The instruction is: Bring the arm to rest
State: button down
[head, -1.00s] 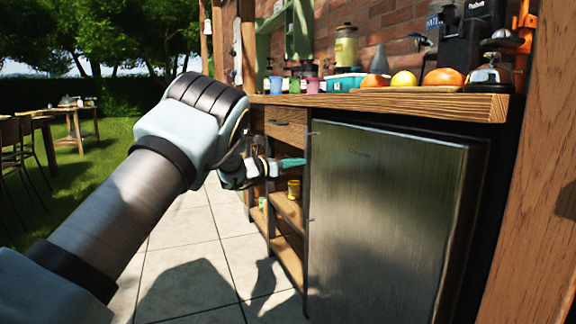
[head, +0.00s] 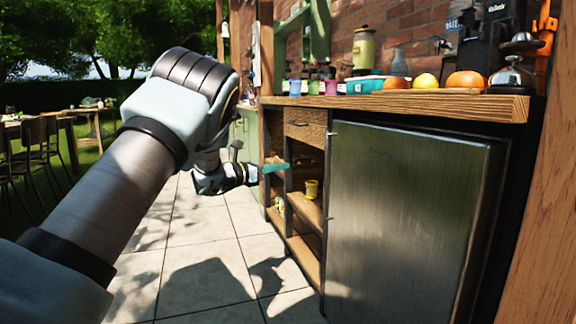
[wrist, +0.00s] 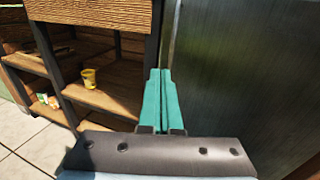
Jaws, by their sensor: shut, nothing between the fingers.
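My gripper (head: 276,168) is shut and empty, its teal fingers side by side. In the head view it hangs in the air in front of the open shelves, below counter height. In the wrist view my gripper (wrist: 162,95) points toward the post between the shelves and the metal fridge door. My arm reaches in from the lower left of the head view, bent at the elbow. No contact with the furniture shows.
A fridge (head: 410,215) with a shut metal door stands at the right. Open shelves (head: 305,212) hold a yellow cup (wrist: 89,78). The wooden counter (head: 400,103) above carries fruit, a bell and jars. The tiled floor (head: 205,235) at the left is clear.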

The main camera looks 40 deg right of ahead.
jog(key=w+a+n+t+y, duration=0.4)
jog(key=w+a+n+t, duration=0.5)
jog(key=w+a+n, duration=0.55)
jog(key=a+f+n+t+y, duration=0.3)
jog(key=a+n+y, duration=0.5)
jog(key=a+n, duration=0.85)
jog(key=s+a+f+n+g+y, duration=0.25)
jog(key=s+a+n, duration=0.25)
jog(key=a, duration=0.3)
jog(key=s+a+f+n+g+y, duration=0.15)
jog(key=s+a+f+n, duration=0.3)
jog(key=a, duration=0.45)
jog(key=s+a+f+n+g+y, duration=0.1)
jog(key=s+a+n+g, duration=0.2)
jog(key=s, duration=0.4)
jog(key=s+a+f+n+g, duration=0.1)
jog(key=s+a+n, duration=0.2)
jog(key=s+n, duration=0.35)
jog(key=s+a+f+n+g+y, duration=0.1)
jog(key=s+a+n+g, duration=0.2)
jog(key=s, duration=0.6)
notch_tip(320, 180, up, 36)
jog(key=p, duration=3.6)
jog(key=shift+w+d+t+p, duration=0.3)
jog(key=shift+w+p, duration=0.05)
jog(key=shift+w, duration=0.05)
